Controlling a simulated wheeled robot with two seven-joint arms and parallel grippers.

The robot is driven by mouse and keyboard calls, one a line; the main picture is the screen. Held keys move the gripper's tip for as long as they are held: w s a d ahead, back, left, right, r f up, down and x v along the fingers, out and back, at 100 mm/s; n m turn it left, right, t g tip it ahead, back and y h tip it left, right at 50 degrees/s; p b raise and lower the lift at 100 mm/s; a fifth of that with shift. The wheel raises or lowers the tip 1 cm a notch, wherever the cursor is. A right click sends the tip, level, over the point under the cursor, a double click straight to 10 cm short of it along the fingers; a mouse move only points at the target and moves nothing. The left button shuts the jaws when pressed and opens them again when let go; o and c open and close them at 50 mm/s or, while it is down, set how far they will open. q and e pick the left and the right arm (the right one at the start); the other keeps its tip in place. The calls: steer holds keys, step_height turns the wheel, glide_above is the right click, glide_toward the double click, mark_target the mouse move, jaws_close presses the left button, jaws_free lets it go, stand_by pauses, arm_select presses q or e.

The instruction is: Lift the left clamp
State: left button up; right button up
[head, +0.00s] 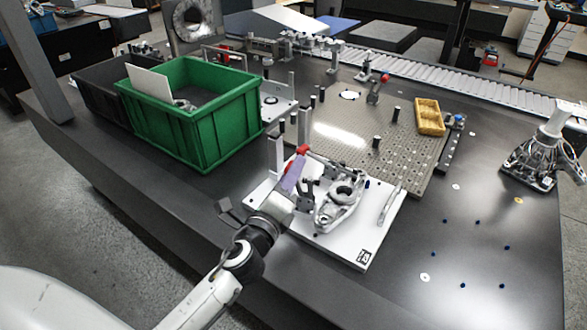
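A white fixture plate (372,245) lies near the table's front edge and bears a grey cast metal part (337,213) with a round opening. At the plate's left side a clamp with a red-tipped handle (303,150) stands beside the part. My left gripper (284,193) reaches in from the lower left, right at this clamp. A purple strip (293,174) shows between the gripper and the red tip. The fingers overlap the dark clamp parts, so I cannot tell whether they touch or grip it. I make out no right gripper with certainty.
A green bin (205,140) stands left of the plate, with a white sheet (150,83) in it. A perforated metal plate (345,140) and a yellow tray (430,117) lie behind. The front right tabletop is mostly clear.

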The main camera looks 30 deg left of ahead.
arm_select(q)
steer(key=s+d+b, duration=0.1)
steer(key=s, duration=0.7)
steer(key=shift+d, duration=0.25)
steer(key=shift+s, duration=0.1)
